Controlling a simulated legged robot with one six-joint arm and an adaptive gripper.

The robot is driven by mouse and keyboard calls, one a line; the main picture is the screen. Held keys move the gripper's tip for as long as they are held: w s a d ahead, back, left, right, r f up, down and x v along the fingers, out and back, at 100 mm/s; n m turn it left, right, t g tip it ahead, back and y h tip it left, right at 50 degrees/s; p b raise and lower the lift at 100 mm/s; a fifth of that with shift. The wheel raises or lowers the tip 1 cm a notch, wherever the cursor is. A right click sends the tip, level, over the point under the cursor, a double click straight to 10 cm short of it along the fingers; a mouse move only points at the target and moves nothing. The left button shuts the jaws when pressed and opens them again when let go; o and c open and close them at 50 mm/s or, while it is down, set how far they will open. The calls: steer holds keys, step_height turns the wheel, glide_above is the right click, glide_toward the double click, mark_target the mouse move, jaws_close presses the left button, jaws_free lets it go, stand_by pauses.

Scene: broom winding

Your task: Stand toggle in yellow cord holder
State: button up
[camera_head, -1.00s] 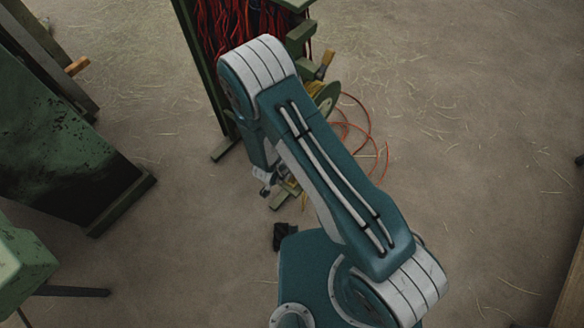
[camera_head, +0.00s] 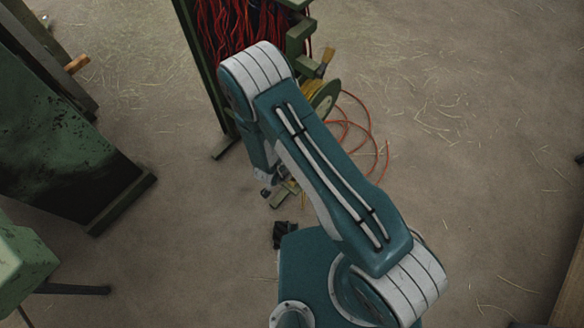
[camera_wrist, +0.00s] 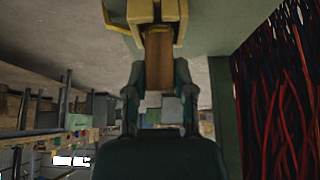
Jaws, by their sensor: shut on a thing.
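My gripper (camera_wrist: 159,72) points up the wrist view, its two dark fingers shut on a brown wooden toggle (camera_wrist: 158,62). The toggle stands in line with the fingers. Its far end meets a yellow holder (camera_wrist: 168,9) at the top of the picture, which has side cheeks and a yellow loop to the left. I cannot tell how deep the toggle sits in it, or whether it only lies in front. In the head view my arm hides most of the gripper, and the toggle is not clear there.
A green rack (camera_head: 226,128) holds hanging red cords (camera_head: 232,22); the cords also show at the right of the wrist view (camera_wrist: 280,100). A yellow cord reel (camera_head: 322,97) is on the rack's right side. Orange cord (camera_head: 366,122) lies on the floor. Open floor extends right.

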steer(key=shift+f, duration=0.45)
steer(key=o, duration=1)
steer(key=shift+c, duration=0.2)
steer(key=v, duration=1.2)
